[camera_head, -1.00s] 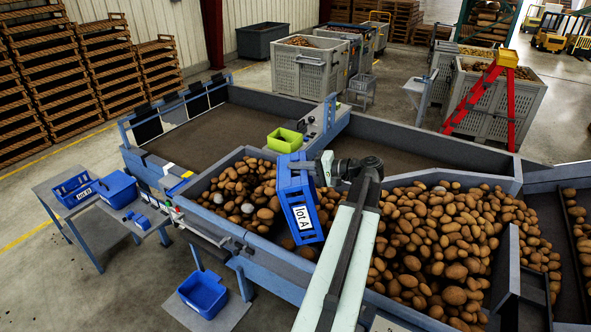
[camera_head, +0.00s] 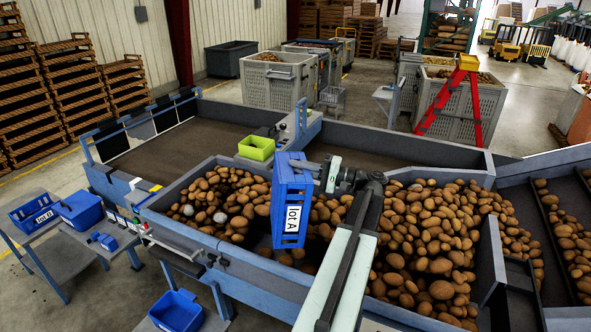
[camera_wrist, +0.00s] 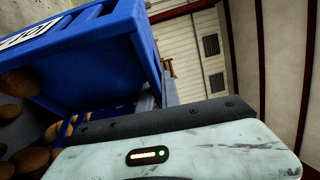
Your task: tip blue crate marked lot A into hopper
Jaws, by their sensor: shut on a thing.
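The blue crate (camera_head: 291,200) with a white "lot A" label hangs over the potato-filled hopper (camera_head: 180,243). It is tipped onto its side, with its label low and turned toward the camera. My gripper (camera_head: 318,176) is shut on the crate at its right side. In the wrist view the crate (camera_wrist: 100,55) fills the upper left, with part of its label at the edge. Potatoes (camera_wrist: 22,82) show below and beside it there. The crate's inside is hidden in the head view, so I cannot tell whether it still holds potatoes.
A lime-green bin (camera_head: 257,148) stands on the hopper's back edge. A side table (camera_head: 85,248) at left holds a "lot B" crate (camera_head: 38,212) and another blue crate (camera_head: 80,210). A blue bin (camera_head: 177,311) stands low in front. A red stepladder (camera_head: 447,98) stands behind.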

